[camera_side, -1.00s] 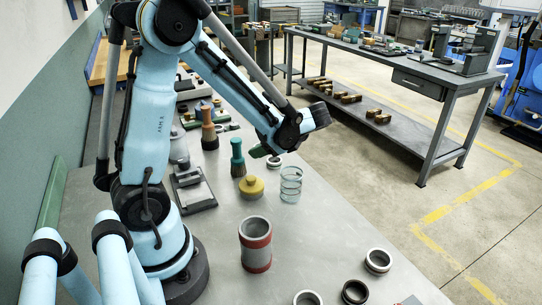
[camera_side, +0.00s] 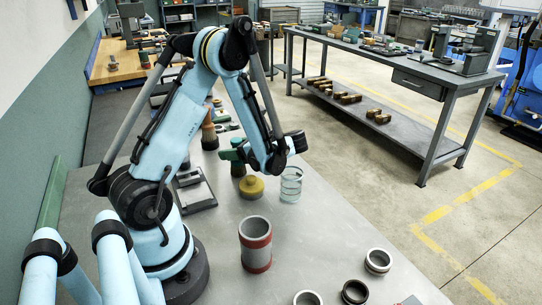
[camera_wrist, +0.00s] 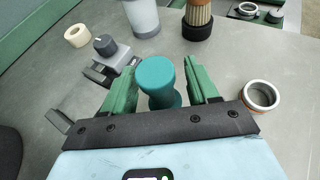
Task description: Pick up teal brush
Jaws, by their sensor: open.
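The teal brush (camera_wrist: 157,80) stands upright on the bench. In the wrist view its rounded handle top shows between the two green fingers of my gripper (camera_wrist: 162,85). The fingers are apart, with a visible gap to the brush on the right side and a narrower one on the left. In the side view the brush (camera_side: 238,166) is partly hidden by my gripper (camera_side: 233,155), which is at its upper part. I cannot tell whether a finger touches it.
A metal ring (camera_wrist: 260,95) lies right of the fingers. A red-banded cylinder (camera_side: 256,244) stands in front.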

